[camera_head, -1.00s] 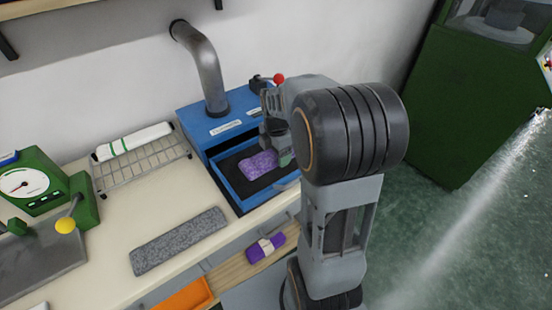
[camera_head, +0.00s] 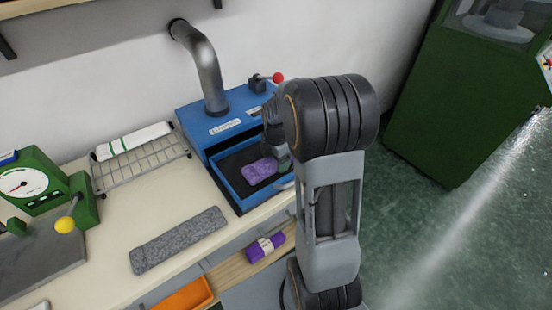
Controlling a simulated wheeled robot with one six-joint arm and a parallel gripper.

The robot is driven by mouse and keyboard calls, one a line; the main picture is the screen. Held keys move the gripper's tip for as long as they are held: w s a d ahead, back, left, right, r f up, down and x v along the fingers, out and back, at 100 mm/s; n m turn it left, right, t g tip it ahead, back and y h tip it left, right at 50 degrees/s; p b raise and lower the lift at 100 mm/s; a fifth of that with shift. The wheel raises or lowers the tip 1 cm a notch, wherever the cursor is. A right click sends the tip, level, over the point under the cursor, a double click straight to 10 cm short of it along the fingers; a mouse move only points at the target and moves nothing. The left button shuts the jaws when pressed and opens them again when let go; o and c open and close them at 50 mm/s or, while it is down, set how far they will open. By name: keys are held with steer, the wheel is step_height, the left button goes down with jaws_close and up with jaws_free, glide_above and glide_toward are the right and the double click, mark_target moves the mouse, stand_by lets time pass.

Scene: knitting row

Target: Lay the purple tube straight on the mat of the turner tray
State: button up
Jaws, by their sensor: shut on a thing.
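The purple tube (camera_head: 259,171) is a short, flat, speckled knitted piece. It is in the blue turner tray (camera_head: 228,188), over the dark mat (camera_head: 233,163), at a slight angle to the tray's sides. I cannot tell whether it rests on the mat or hangs just above it. My gripper (camera_head: 281,163) is at the tube's right end, shut on it. My arm hides the fingertips in part and the right side of the tray.
The blue turner box (camera_head: 222,127) with its metal pipe (camera_head: 203,75) stands behind the tray. A grey felt piece (camera_head: 180,240) lies on the bench to the left. A purple bundle (camera_head: 266,247) lies on the wooden shelf below.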

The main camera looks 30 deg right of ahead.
steer(key=shift+f, duration=0.2)
steer(key=o, duration=0.9)
steer(key=shift+r, duration=0.1)
step_height(320, 180, up, 11)
steer(key=s+a+m+t, duration=0.3)
steer(key=s+a+m, duration=0.8)
steer(key=m, duration=0.8)
steer(key=shift+s+a+r+t+p, duration=0.3)
steer(key=shift+s+r, duration=0.1)
steer(key=shift+s, duration=0.8)
